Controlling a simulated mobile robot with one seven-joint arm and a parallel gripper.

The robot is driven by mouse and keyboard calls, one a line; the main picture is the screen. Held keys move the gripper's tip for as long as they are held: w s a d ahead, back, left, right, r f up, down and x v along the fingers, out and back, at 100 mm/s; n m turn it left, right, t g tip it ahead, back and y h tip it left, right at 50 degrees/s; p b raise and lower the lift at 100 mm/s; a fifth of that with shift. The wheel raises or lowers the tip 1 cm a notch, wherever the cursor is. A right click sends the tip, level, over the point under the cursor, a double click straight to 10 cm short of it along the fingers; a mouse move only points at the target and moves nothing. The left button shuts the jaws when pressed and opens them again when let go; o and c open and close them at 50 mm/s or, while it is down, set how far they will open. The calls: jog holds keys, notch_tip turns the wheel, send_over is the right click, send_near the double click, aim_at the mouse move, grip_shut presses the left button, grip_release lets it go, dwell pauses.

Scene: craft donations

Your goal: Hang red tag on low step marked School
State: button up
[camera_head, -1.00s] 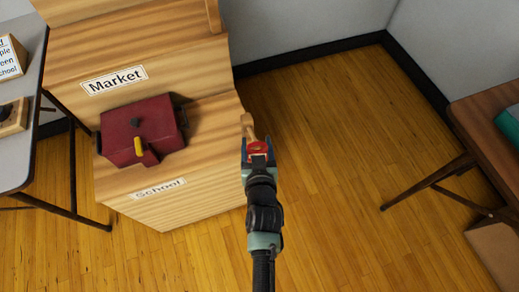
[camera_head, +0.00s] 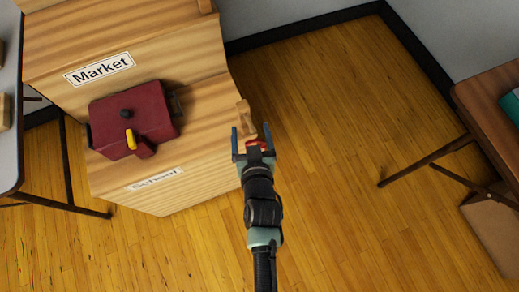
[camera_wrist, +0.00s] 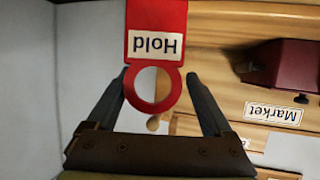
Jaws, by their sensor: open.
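The low step (camera_head: 208,112) is pale wood, with a School label (camera_head: 154,179) on its front. A wooden peg (camera_head: 243,113) stands at its right edge. My gripper (camera_head: 251,129) is open at that edge, close to the peg. The red tag (camera_head: 257,144) is mostly hidden by the gripper in the head view. In the wrist view the red tag (camera_wrist: 155,100) has a ring between my spread fingers (camera_wrist: 158,76) and a white Hold label, upside down. Gaps show beside the ring. A rounded wooden end shows below it; I cannot tell whether the ring is around the peg.
A dark red box (camera_head: 133,120) with a yellow part sits on the low step, left of the gripper. The higher step bears a Market label (camera_head: 100,68). A table (camera_head: 490,100) stands at right. Wooden floor between is clear.

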jog(key=d+p+v, duration=0.1)
jog(key=p+v, duration=0.1)
jog(key=v, duration=1.1)
jog(key=w+a+r+t, duration=0.1)
jog(key=w+r+t, duration=0.1)
jog(key=w+r, duration=0.65)
jog(key=w+a+r+t, duration=0.1)
jog(key=w+r+t, duration=0.2)
jog(key=r, duration=1.1)
jog(key=w+a+r+t, duration=0.2)
jog(key=w+r, duration=0.3)
jog(key=r, duration=0.6)
jog(key=s+d+r+t, duration=0.15)
jog(key=s+r, duration=0.25)
jog(key=r, duration=0.7)
jog(key=s+r+t, duration=0.3)
jog(key=r, duration=0.7)
jog(key=s+r+t, duration=0.3)
jog(key=s+r, duration=0.1)
jog(key=r, duration=0.7)
notch_tip(320, 180, up, 18)
jog(key=w+p, duration=0.1)
jog(key=p, duration=1.8)
jog(key=shift+r+m+h, duration=0.2)
jog(key=shift+m+h, duration=0.1)
jog(key=shift+h, duration=0.1)
jog(key=shift+d+g, duration=0.15)
jog(key=shift+g, duration=0.1)
